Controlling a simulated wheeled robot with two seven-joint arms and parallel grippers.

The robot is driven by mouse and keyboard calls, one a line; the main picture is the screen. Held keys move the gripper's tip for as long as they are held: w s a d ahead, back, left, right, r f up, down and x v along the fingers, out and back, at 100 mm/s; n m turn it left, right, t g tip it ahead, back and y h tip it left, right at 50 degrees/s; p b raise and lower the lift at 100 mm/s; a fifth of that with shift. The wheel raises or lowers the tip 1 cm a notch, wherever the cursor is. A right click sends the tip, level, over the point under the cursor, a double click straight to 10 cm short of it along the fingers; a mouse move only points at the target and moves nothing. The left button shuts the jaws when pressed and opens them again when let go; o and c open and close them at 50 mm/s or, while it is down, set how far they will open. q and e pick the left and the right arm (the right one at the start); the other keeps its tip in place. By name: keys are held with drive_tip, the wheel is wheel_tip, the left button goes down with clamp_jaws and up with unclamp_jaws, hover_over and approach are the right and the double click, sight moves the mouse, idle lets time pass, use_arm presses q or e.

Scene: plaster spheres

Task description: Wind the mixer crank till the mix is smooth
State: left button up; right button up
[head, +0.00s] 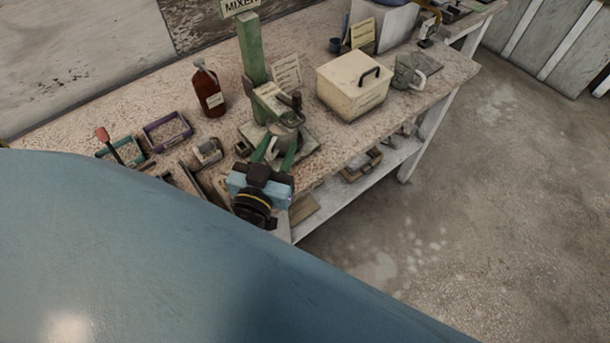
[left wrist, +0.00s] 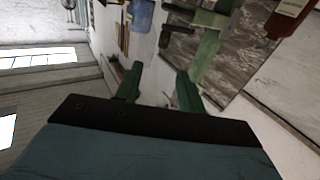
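The mixer (head: 252,55) has a green post with a sign reading MIXER at its top, and stands on the bench. A dark crank-like part (head: 291,101) sits on its upper front. A grey-green rounded part, perhaps the mixing pot, shows below it, partly hidden by my gripper. My left gripper (head: 275,147) is in front of the mixer, below the crank-like part, fingers pointing toward the mixer. In the left wrist view its two green fingers (left wrist: 158,80) stand apart with nothing visibly held between them. The green post (left wrist: 207,48) shows beyond them. The mix is not visible. My right gripper is not in view.
A brown bottle (head: 208,90) stands left of the mixer. A cream lidded box (head: 352,86) and a grey-green jug (head: 405,72) stand to its right. Small trays (head: 166,131) lie at left. A lower shelf (head: 378,160) is under the bench. The floor at right is clear.

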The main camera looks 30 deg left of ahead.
use_arm(q)
drive_tip(key=w+d+f+m+h+b, duration=0.1)
drive_tip(key=d+f+m+h, duration=0.4)
drive_tip(key=d+f+h, duration=0.15)
wheel_tip(320, 180, down, 16)
drive_tip(key=s+m+g+h+b, duration=0.1)
drive_tip(key=s+g, duration=0.1)
drive_tip(key=g, duration=0.3)
drive_tip(key=shift+s+d+b, duration=0.3)
drive_tip(key=shift+d+b, duration=0.05)
drive_tip(key=shift+h, duration=0.25)
